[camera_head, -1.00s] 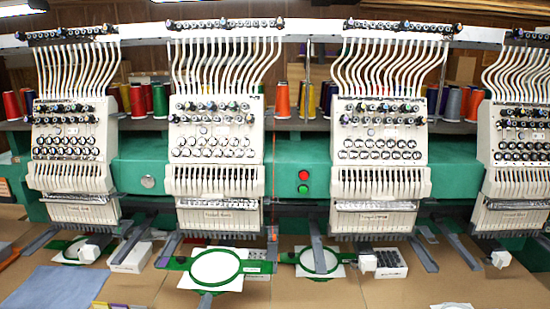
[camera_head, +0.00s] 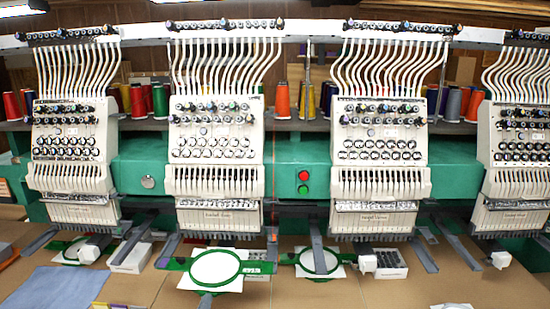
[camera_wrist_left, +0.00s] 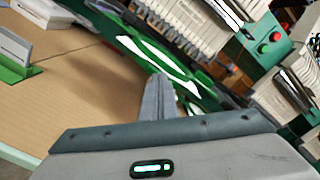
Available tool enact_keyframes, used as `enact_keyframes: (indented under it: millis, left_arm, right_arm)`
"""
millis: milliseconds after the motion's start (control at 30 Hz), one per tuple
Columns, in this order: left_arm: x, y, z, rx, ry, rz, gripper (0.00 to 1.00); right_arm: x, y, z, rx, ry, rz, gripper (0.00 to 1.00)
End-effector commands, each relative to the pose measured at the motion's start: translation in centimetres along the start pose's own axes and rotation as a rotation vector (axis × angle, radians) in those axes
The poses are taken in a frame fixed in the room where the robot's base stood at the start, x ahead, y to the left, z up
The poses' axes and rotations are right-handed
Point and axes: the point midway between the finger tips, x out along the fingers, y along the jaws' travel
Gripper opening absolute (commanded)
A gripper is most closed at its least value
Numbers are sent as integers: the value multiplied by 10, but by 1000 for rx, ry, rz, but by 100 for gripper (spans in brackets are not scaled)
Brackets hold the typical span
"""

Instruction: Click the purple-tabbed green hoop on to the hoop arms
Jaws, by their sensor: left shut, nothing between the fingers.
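A green hoop (camera_head: 188,266) with white fabric (camera_head: 215,267) lies flat in front of the second sewing head, its brackets reaching left and right. My left gripper (camera_head: 205,300) shows as a grey tip at the hoop's near edge. In the left wrist view its fingers (camera_wrist_left: 158,90) are together and empty, overlapping the green hoop (camera_wrist_left: 190,90); contact is unclear. My right gripper is not in view.
Another green hoop (camera_head: 299,260) lies at the third head, and one (camera_head: 70,250) at the left head. White boxes (camera_head: 130,258) (camera_head: 391,265) stand on the brown table (camera_head: 320,293). A blue-grey cloth (camera_head: 50,287) lies at front left.

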Motion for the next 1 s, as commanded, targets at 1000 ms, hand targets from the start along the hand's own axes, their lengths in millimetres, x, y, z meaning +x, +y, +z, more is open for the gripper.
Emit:
enact_keyframes:
  millis: [1000]
  left_arm:
    - [25,0,0,1,0,-1,0]
  right_arm:
    - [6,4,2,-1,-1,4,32]
